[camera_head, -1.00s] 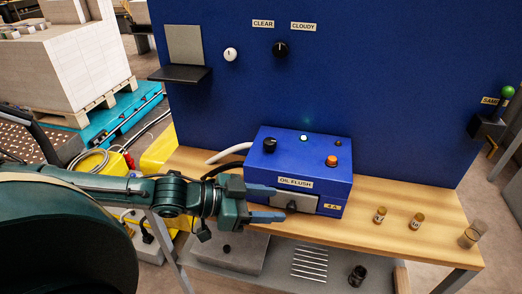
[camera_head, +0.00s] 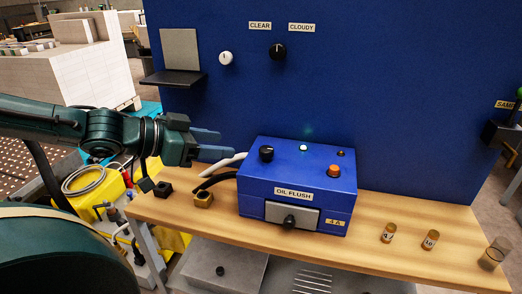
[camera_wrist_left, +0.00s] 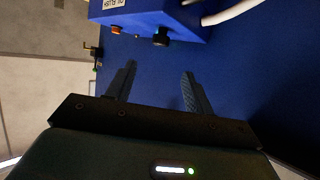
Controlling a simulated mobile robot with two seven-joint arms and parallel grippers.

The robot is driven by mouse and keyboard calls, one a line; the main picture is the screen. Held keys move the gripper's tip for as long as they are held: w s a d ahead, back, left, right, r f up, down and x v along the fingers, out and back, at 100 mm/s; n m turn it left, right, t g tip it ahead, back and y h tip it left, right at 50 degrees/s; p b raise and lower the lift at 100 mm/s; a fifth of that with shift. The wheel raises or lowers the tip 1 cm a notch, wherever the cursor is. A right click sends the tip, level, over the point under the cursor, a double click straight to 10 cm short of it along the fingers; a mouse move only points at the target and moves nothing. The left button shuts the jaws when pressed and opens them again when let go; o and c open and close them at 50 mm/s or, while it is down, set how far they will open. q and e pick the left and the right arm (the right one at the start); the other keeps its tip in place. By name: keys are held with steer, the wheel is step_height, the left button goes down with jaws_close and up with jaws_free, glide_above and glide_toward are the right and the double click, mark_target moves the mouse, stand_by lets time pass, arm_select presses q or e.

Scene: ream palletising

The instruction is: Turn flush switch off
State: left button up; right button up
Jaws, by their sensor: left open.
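The blue oil flush box (camera_head: 260,212) stands on the wooden bench. On its top are a black rotary knob (camera_head: 266,153), a lit pale green lamp (camera_head: 303,148), a small dark button (camera_head: 341,153) and an orange button (camera_head: 333,171). Its front has a grey plate with a black knob (camera_head: 289,221). My left gripper (camera_head: 220,143) is open and empty, to the left of the box and above it, apart from the knob. In the left wrist view the two fingers (camera_wrist_left: 158,82) are spread, and the black knob (camera_wrist_left: 161,38) shows beyond them. My right gripper is not in view.
The blue back panel (camera_head: 390,90) carries a white knob (camera_head: 226,58), a black knob (camera_head: 277,52) and a dark shelf (camera_head: 174,77). Two small amber bottles (camera_head: 430,240) and a glass (camera_head: 494,254) stand at the bench's right. A hose and a cable leave the box's left side.

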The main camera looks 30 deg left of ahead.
mark_target(265, 149)
arm_select(q)
steer(key=x, duration=0.7)
steer(key=shift+w+d, duration=0.1)
steer(key=shift+d, duration=0.05)
steer(key=shift+p+x, duration=0.45)
steer(key=shift+x, duration=1.6)
steer(key=shift+f, duration=0.15)
steer(key=shift+c, duration=0.4)
steer(key=c, duration=0.9)
